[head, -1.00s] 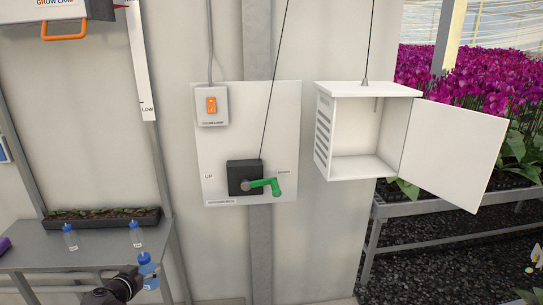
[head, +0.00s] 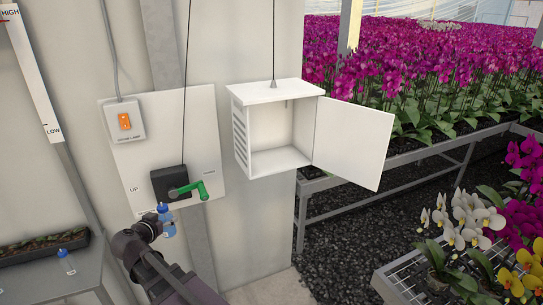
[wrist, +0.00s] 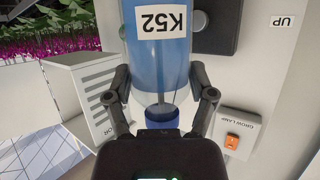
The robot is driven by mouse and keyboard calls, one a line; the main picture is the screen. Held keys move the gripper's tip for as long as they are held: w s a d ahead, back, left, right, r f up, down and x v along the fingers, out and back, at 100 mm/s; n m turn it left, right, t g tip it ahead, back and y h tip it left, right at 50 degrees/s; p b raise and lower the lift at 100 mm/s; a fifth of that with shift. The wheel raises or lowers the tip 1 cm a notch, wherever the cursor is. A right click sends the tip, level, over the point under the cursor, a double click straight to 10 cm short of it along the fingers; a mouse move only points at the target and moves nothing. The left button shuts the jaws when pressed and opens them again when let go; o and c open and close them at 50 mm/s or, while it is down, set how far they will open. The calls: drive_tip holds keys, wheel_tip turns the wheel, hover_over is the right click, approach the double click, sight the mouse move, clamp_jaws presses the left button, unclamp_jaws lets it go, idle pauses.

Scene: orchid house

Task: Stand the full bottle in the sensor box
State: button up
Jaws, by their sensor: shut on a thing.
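The bottle (head: 167,222) with blue liquid and a blue cap is in my gripper (head: 158,226), held off the bench near the crank panel. In the wrist view the bottle (wrist: 160,62) shows upside down with a K52 label; my gripper's fingers (wrist: 160,84) close on both its sides below the label. The sensor box (head: 275,88) is white and hangs on a cable, right of and higher than my gripper in the head view. Its door (head: 350,142) is swung open to the right, and the inside looks empty. The box's louvred side (wrist: 88,100) seems to show in the wrist view.
The panel with a green crank (head: 190,190) and a lamp switch (head: 125,121) is on the wall beside my gripper. Another bottle (head: 67,262) stands on the bench (head: 50,285) at left. Orchid benches (head: 400,170) lie to the right.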

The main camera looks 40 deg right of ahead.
drive_tip(key=s+d+r+m+g+h+p, duration=0.1)
drive_tip(key=s+d+r+p, duration=0.2)
drive_tip(key=d, duration=0.9)
drive_tip(key=s+d+r+m+g+h+p, duration=0.1)
drive_tip(key=s+d+r+m+g+p, duration=0.1)
drive_tip(key=s+d+r+p, duration=0.2)
drive_tip(key=s+d+r+m+g+h+p, duration=0.1)
drive_tip(key=s+d+r+p, duration=0.3)
drive_tip(key=d, duration=1.6)
wheel_tip(320, 180, up, 5)
drive_tip(key=m+p, duration=0.1)
drive_tip(key=p, duration=0.3)
drive_tip(key=shift+d+g, duration=0.25)
drive_tip(key=shift+g, duration=0.15)
drive_tip(key=shift+w+d, duration=0.1)
drive_tip(key=shift+w, duration=0.05)
drive_tip(key=w+d+f+b, duration=0.1)
drive_tip(key=w+d, duration=0.8)
drive_tip(key=d, duration=0.2)
drive_tip(key=shift+d, duration=0.15)
drive_tip(key=shift+f, duration=0.15)
drive_tip(key=f+b, duration=0.2)
drive_tip(key=w+d+f+b, duration=0.1)
drive_tip(key=b, duration=0.1)
drive_tip(key=shift+f, duration=0.35)
drive_tip(key=shift+f, duration=0.1)
